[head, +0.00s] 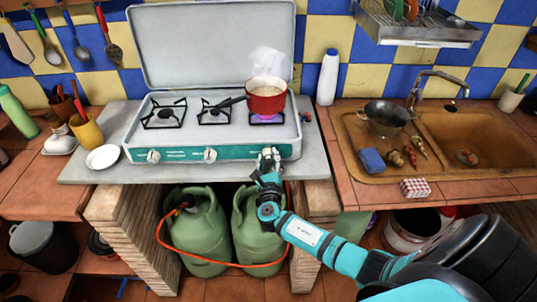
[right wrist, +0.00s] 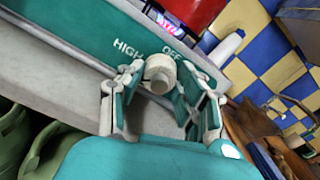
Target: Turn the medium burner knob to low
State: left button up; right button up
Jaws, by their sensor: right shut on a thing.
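The white stove (head: 190,127) has a teal front panel. Its left knob (head: 153,156) and middle knob (head: 210,154) are in plain view. My right gripper (head: 268,155) is at the rightmost knob and hides it in the head view. In the right wrist view, this pale round knob (right wrist: 160,72) sits between the fingers of my right gripper (right wrist: 168,88), which is shut on it. The labels HIGH and OFF show on the panel beside it. I cannot read its exact setting. My left gripper is not in view.
A steaming red pot (head: 266,98) stands on the right burner, above a lit purple-blue flame (head: 267,118). The other two burners are bare. Green gas cylinders (head: 200,228) stand below the counter. A white bottle (head: 328,77) stands right of the stove.

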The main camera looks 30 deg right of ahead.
jog(key=n+p, duration=0.3)
jog(key=n, duration=0.1)
jog(key=shift+r, duration=0.15)
jog(key=shift+n+p, duration=0.75)
jog(key=shift+n, duration=0.95)
jog(key=shift+f, duration=0.2)
jog(key=o, duration=1.1)
jog(key=shift+a, duration=0.1)
jog(key=shift+o, duration=0.2)
jog(key=shift+s, duration=0.1)
jog(key=v, duration=1.1)
jog(key=shift+s+a, duration=0.15)
jog(key=shift+s, duration=0.2)
jog(key=shift+f, duration=0.1)
